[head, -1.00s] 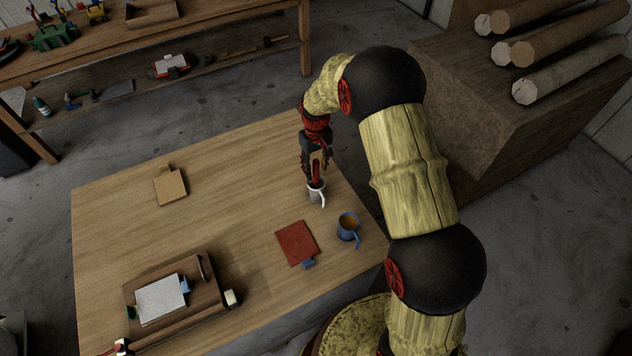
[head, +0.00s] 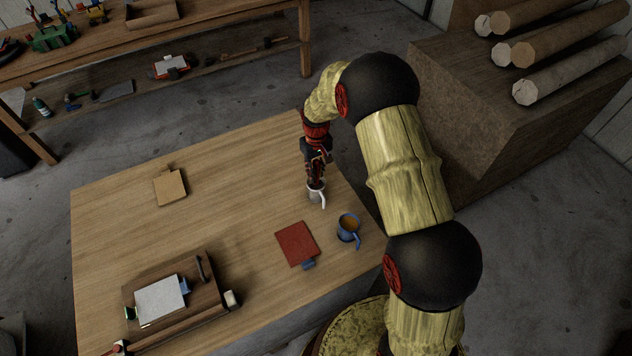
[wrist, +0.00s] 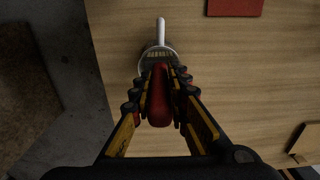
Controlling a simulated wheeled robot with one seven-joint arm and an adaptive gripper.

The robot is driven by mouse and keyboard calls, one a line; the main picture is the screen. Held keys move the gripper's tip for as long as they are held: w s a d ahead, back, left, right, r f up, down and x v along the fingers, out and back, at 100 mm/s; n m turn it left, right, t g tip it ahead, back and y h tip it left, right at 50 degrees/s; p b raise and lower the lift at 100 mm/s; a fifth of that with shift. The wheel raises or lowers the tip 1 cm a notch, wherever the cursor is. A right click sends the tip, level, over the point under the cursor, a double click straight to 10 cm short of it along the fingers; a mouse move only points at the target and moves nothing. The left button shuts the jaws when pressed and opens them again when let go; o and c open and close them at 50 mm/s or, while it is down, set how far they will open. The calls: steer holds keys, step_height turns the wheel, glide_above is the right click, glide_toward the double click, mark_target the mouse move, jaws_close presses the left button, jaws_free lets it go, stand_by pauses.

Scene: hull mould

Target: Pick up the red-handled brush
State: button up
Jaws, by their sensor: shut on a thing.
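The red-handled brush shows in the wrist view, its red handle (wrist: 159,98) lying between my fingers. Its far end is at the mouth of a pale mug (head: 316,196), which also shows in the wrist view (wrist: 160,30) with its handle pointing up the picture. My gripper (head: 317,176) is right above the mug in the head view, pointing down. In the wrist view my gripper (wrist: 160,80) is shut on the red handle, with a finger on either side. In the head view the fingers mostly hide the brush. I cannot tell whether it touches the mug's bottom.
A blue mug of brown liquid (head: 348,224) and a red flat pad (head: 297,243) are near the pale mug. A tan board (head: 170,187) and a wooden box with a pale sheet (head: 205,268) lie further left. The table's middle is clear.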

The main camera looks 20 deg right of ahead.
jaws_close()
steer(key=shift+r, duration=0.1)
step_height(320, 180, up, 18)
steer(key=p, duration=1)
stand_by(1.1)
